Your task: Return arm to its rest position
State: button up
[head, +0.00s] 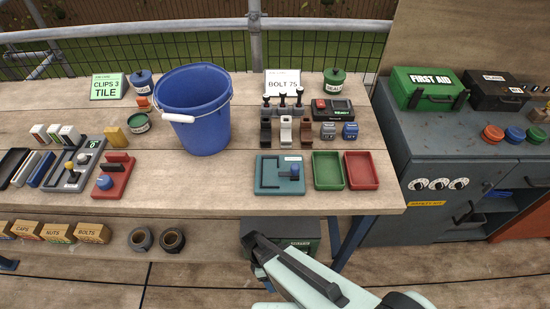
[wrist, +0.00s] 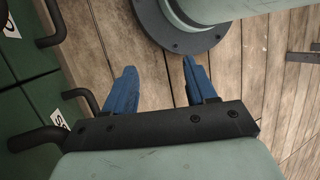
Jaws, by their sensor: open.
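My gripper (wrist: 160,82) shows in the wrist view with its two blue fingers apart and nothing between them. It points over the wooden deck (wrist: 112,38), towards the foot of my own pale green column. In the head view a pale green and black part of my arm reaches in at the bottom middle, in front of the workbench (head: 220,190) and below its top. My fingers cannot be made out in that view.
Green drawers (wrist: 28,105) with dark handles stand close left of my gripper. On the bench are a blue bucket (head: 195,115), a green tray (head: 328,172) and a red tray (head: 361,172). A grey cabinet (head: 440,160) stands at right. Open deck lies right of my fingers.

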jog(key=s+d+m+g+y, duration=0.1)
jog(key=s+d+m, duration=0.2)
jog(key=d+m, duration=0.6)
jog(key=s+d+r+m+g+y, duration=0.1)
jog(key=s+d+m+y, duration=0.1)
jog(key=d+m, duration=0.6)
jog(key=shift+s+d+r+m+y, duration=0.2)
jog(key=shift+s+d+m+y, duration=0.15)
jog(key=shift+s+d, duration=0.2)
